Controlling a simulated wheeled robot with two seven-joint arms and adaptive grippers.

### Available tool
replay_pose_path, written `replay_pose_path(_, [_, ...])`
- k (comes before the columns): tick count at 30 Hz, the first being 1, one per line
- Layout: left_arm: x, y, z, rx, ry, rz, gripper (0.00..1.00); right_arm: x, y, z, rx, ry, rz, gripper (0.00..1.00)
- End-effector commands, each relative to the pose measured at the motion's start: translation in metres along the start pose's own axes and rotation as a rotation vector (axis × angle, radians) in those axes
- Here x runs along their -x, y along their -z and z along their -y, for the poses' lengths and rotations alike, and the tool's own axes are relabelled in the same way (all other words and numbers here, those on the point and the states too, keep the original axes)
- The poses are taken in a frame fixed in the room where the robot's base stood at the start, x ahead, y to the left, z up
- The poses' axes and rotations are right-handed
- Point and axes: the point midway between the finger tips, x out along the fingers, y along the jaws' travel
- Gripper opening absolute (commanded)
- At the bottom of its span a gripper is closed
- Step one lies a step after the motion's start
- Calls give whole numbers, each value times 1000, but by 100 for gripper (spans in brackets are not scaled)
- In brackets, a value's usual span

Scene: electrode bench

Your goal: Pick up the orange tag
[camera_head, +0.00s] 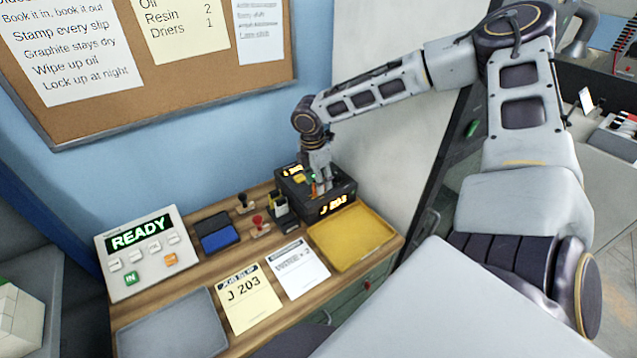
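A small, thin orange piece (313,187), which looks like the orange tag, shows at the black box (287,196) at the back right of the bench. My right gripper (321,186) reaches down over this box, with its fingers right beside the orange piece. The fingers are small here and hide part of the box top, so I cannot tell whether they are open, shut or touching the tag. A yellow piece (299,178) sits just left of the fingers. My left gripper is out of view.
A yellow tray (352,238) lies in front of the box. Stamps (260,224), a blue ink pad (219,238), paper slips (247,299), a grey tray (172,330) and a "READY" panel (141,254) fill the bench. Walls stand close behind and to the right.

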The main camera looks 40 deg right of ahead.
Motion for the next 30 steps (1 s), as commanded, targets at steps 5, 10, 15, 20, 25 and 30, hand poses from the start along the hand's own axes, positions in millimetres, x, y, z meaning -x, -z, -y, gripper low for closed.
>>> replay_pose_path(5, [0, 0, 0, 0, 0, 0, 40, -3, 0, 0, 0, -1, 0, 39])
replay_pose_path(10, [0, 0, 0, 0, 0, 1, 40, -3, 0, 0, 0, -1, 0, 39])
replay_pose_path(15, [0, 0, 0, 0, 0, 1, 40, -3, 0, 0, 0, 0, 0, 39])
replay_pose_path(20, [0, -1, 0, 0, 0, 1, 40, -3, 0, 0, 0, 0, 0, 23])
replay_pose_path(25, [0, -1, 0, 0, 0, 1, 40, -3, 0, 0, 1, 0, 0, 2])
replay_pose_path(30, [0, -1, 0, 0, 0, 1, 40, -3, 0, 0, 1, 0, 0, 0])
